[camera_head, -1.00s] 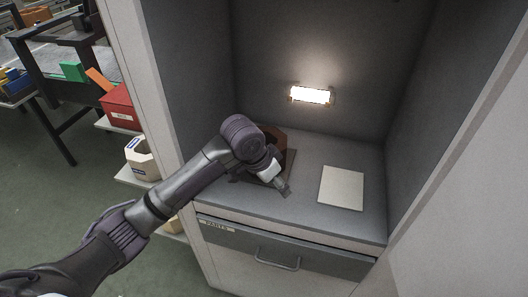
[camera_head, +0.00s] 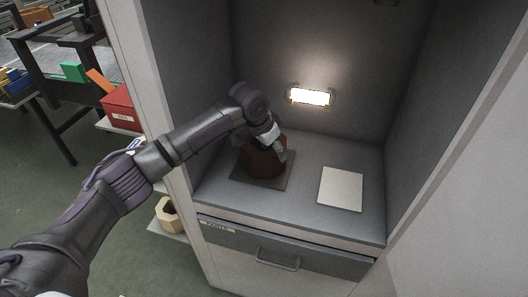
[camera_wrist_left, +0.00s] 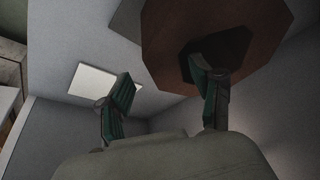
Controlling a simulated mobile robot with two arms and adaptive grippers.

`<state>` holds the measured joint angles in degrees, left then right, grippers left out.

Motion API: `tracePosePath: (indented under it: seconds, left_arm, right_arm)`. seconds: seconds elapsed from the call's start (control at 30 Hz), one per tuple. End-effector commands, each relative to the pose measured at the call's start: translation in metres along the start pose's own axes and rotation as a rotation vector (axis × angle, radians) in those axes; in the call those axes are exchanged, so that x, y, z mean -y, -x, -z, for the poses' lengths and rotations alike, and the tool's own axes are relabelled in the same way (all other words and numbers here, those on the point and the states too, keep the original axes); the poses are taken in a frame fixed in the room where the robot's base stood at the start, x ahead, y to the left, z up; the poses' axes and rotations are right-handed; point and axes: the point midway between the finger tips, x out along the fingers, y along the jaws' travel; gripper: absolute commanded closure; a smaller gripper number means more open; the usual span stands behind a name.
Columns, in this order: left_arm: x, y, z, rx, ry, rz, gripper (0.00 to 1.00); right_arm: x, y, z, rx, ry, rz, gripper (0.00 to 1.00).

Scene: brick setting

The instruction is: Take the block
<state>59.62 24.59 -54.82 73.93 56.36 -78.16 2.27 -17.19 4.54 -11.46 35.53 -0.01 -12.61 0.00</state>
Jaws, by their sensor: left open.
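The block is a reddish-brown, many-sided piece (camera_head: 262,162) standing on a dark square mat (camera_head: 241,177) in the cabinet recess. In the left wrist view the block (camera_wrist_left: 165,45) has a dark hole in its middle. My left gripper (camera_head: 279,150) is at the top right of the block, open and pointing down. In the wrist view, one finger of the left gripper (camera_wrist_left: 160,74) overlaps the hole and the other is outside the block's wall. I cannot tell whether either finger touches it. My right gripper is not in view.
A flat pale plate (camera_head: 341,188) lies right of the mat. A lit lamp (camera_head: 311,97) is on the back wall. Cabinet side walls bound the recess on both sides. A drawer with a handle (camera_head: 278,260) is below. Shelves with a red bin (camera_head: 119,106) stand left.

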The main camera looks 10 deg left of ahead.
Motion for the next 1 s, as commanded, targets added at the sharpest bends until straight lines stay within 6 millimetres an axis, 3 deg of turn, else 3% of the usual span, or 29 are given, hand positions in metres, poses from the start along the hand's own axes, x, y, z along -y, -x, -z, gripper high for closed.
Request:
tracePosePath:
  seconds: [0.4, 0.67, 1.0]
  left_arm:
    - [0.006, -0.049, 0.004, 0.002, 0.0, -0.001, 0.34]
    - [0.006, -0.053, 0.004, 0.001, -0.001, 0.0, 0.34]
    - [0.006, -0.052, 0.004, 0.001, 0.0, 0.0, 0.88]
  right_arm:
    - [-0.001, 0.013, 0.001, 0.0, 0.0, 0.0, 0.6]
    - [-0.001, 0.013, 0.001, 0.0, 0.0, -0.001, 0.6]
    - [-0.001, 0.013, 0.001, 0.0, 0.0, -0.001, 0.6]
